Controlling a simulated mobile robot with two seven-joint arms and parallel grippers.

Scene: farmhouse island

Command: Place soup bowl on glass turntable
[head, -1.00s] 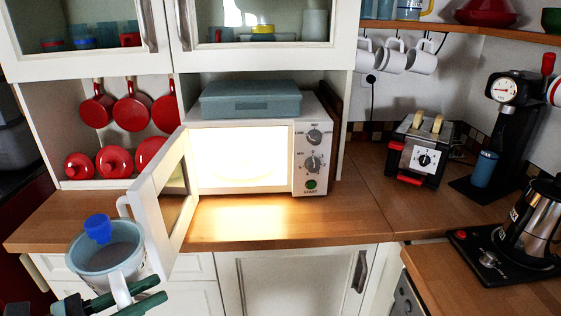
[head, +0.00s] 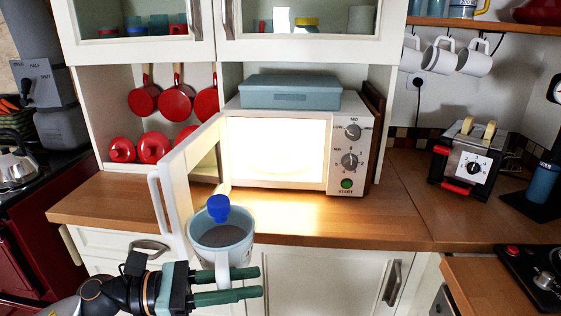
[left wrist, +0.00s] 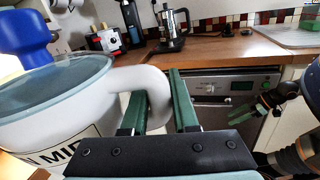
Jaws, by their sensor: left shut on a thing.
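The soup bowl (head: 222,247) is a white mug-like bowl with a side handle, a grey-blue lid and a blue knob; it also shows in the left wrist view (left wrist: 55,118). My left gripper (head: 240,286) is shut on its handle and holds it roughly upright in front of the counter. The microwave (head: 352,150) stands behind with its door (head: 172,195) swung open to the left. The glass turntable (head: 262,181) is only a faint outline in the bright interior. My right gripper (left wrist: 240,127) is at the right of the left wrist view, empty, its green fingers apart.
The open door's edge is close to the bowl's left side in the head view. A blue-grey box (head: 290,92) lies on the microwave. The wooden counter (head: 300,218) before the microwave is clear. A toaster (head: 465,168) stands to the right.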

